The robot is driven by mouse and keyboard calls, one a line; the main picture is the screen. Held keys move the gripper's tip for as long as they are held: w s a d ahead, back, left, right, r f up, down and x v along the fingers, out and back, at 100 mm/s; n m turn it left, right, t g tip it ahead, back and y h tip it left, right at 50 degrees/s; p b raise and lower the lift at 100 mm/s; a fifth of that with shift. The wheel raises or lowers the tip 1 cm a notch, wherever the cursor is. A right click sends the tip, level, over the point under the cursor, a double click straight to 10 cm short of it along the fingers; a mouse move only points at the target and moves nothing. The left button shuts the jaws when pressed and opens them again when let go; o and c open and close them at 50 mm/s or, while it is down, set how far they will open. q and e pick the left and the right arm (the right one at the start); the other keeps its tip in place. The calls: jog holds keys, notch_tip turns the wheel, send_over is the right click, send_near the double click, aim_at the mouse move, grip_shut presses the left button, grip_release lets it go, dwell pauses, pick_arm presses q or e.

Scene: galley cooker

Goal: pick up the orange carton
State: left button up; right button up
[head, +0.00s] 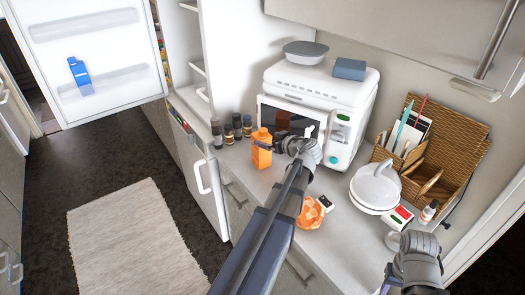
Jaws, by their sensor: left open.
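The orange carton (261,152) stands upright on the counter, in front of the white microwave and beside several small dark jars. My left gripper (281,143) is just to the right of the carton, with its fingers towards it. It is open, and I cannot tell whether the fingers touch the carton. My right gripper (413,262) is at the lower right, over the front of the counter. Its fingers cannot be made out.
The white microwave (345,150) stands behind my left gripper. The small dark jars (232,129) are left of the carton. An orange bowl (311,213), a lidded white pot (375,187) and a wicker organizer (445,150) are to the right. An open fridge door (110,75) is at the left.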

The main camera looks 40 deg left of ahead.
aim_at(265, 138)
pick_arm(q)
jog(key=shift+w+b+x, duration=0.1)
jog(key=shift+b+x, duration=0.5)
jog(key=shift+x, duration=1.1)
jog(key=shift+w+b+x, duration=0.15)
jog(key=shift+b+x, duration=0.4)
jog(key=shift+x, duration=1.15)
jog(key=shift+d, duration=0.15)
grip_shut()
